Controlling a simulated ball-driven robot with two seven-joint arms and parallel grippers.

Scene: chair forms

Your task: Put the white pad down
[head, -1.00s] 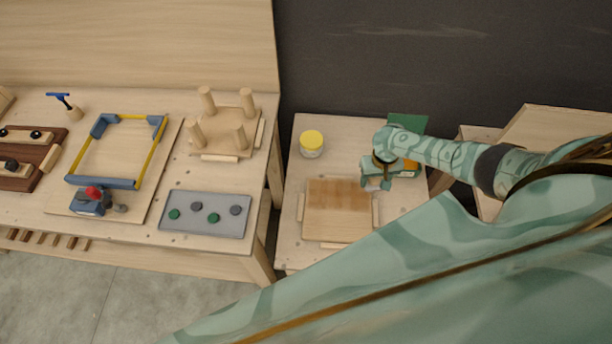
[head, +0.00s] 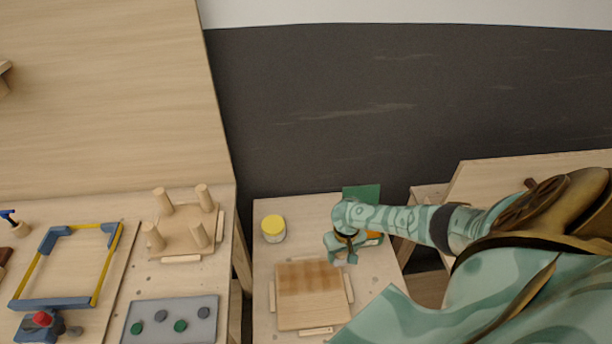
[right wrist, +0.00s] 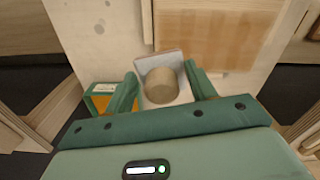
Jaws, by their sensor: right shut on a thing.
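The white pad (right wrist: 172,58) is a pale square under a round wooden knob (right wrist: 161,86) in the right wrist view. My right gripper (right wrist: 162,90) has its green fingers on both sides of the knob and is shut on it. In the head view, my right gripper (head: 345,260) is at the upper right corner of the wooden board (head: 312,313), and the pad is mostly hidden there. I cannot tell whether the pad touches the table. The board has a darker brown patch across its far half. My left gripper is out of view.
A yellow-lidded jar (head: 273,236) stands left of the gripper on the small table (head: 262,300). A green and orange box (right wrist: 101,101) is close beside the gripper. Wooden strips edge the board. The left bench holds a four-legged wooden piece (head: 183,238) and a grey tray (head: 200,332).

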